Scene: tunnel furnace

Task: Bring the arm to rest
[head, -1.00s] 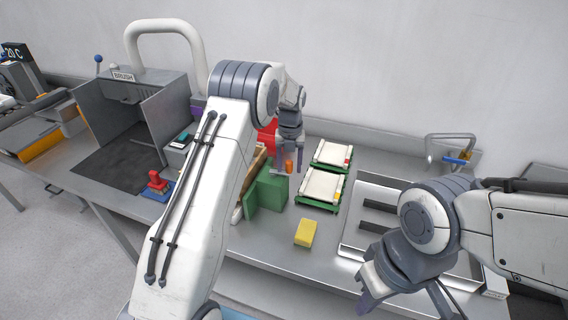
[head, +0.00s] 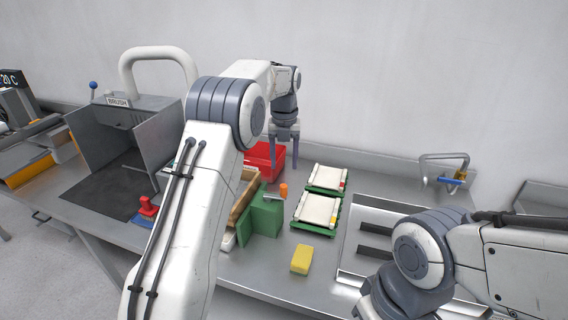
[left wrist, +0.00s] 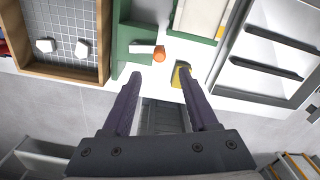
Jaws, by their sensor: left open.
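My left gripper (head: 283,163) is open and empty, pointing down above the back part of the bench. In the left wrist view its two fingers (left wrist: 158,78) stand wide apart with nothing between them. An orange-ended tool (head: 283,189) with a pale bar rests at the green block (head: 262,217), below and apart from the fingers. The tool also shows in the left wrist view (left wrist: 159,54), just beyond the fingertips. My right arm comes in at the lower right; its fingers are out of the picture.
A red bin (head: 263,156) stands behind the gripper. Green-framed trays (head: 319,212), a yellow block (head: 301,260) and a slotted metal fixture (head: 366,270) lie to the right. A wooden tray (head: 243,205) is beside the green block. The brush booth (head: 115,150) stands left.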

